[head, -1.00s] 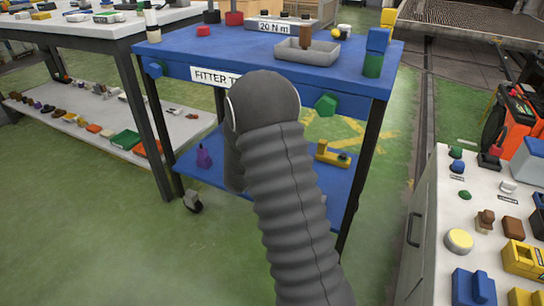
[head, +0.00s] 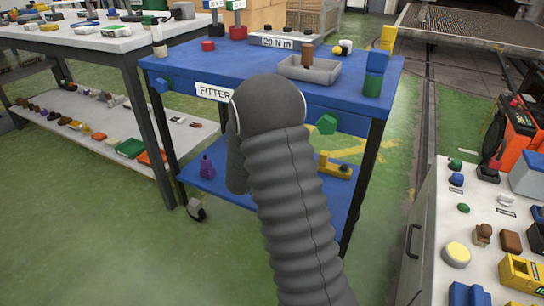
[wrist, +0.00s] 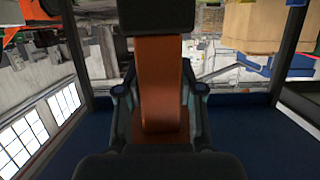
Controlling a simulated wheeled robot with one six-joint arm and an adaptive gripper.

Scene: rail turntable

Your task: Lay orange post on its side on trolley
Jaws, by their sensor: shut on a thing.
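The orange post (wrist: 160,85) looks orange-brown and flat-faced in the wrist view. My gripper (wrist: 162,92) is shut on it, with a finger on each side, and dark gripper parts cover its ends. In the head view my grey ribbed arm hides the gripper and the post. The blue trolley (head: 225,62) stands ahead, with a top and a lower shelf (head: 215,188). My arm's end hangs in front of it, between the two levels. A blue trolley surface (wrist: 260,115) shows behind the gripper in the wrist view; I cannot tell whether the post touches it.
The trolley top holds a grey tray (head: 309,70) with a brown piece, and blue and green blocks (head: 374,73). A purple item (head: 207,166) and a yellow item (head: 334,167) sit on the lower shelf. A white bench (head: 75,37) is left; a cluttered counter (head: 478,216) is right.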

